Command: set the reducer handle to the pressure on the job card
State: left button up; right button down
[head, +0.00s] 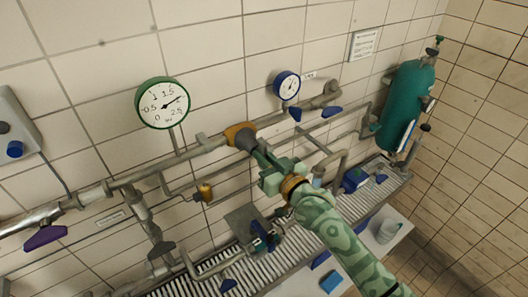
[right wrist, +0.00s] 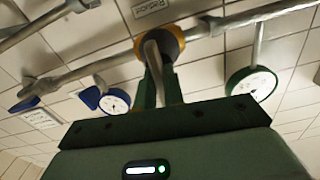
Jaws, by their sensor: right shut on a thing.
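The reducer is an orange-brass body (head: 236,131) on the wall pipe; it also shows at the top of the right wrist view (right wrist: 174,40). Its grey handle (right wrist: 152,58) points towards my right gripper (head: 264,160), which is shut on it. In the head view the gripper hides most of the handle. A green-rimmed gauge (head: 162,103) hangs left of the reducer, its needle pointing up and right. A smaller blue-rimmed gauge (head: 287,85) is to the right. A white card (head: 363,44) is on the wall, its text too small to read. My left gripper is not in view.
Pipes with blue levers (head: 331,112) and a purple lever (head: 45,236) run along the tiled wall. A green cylinder (head: 407,92) stands at right. Below are a slatted grating (head: 207,273) and a pale bench (head: 392,237) with a white container (head: 388,230).

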jog(key=shift+r+m+p, duration=0.1)
jog(key=shift+m+p, duration=0.45)
jog(key=shift+m, duration=0.55)
jog(key=c, duration=1.5)
grip_release()
jog(key=b+v, duration=0.1)
jog(key=v, duration=1.5)
jog(key=shift+b, duration=0.35)
jog(key=shift+s+d, duration=0.1)
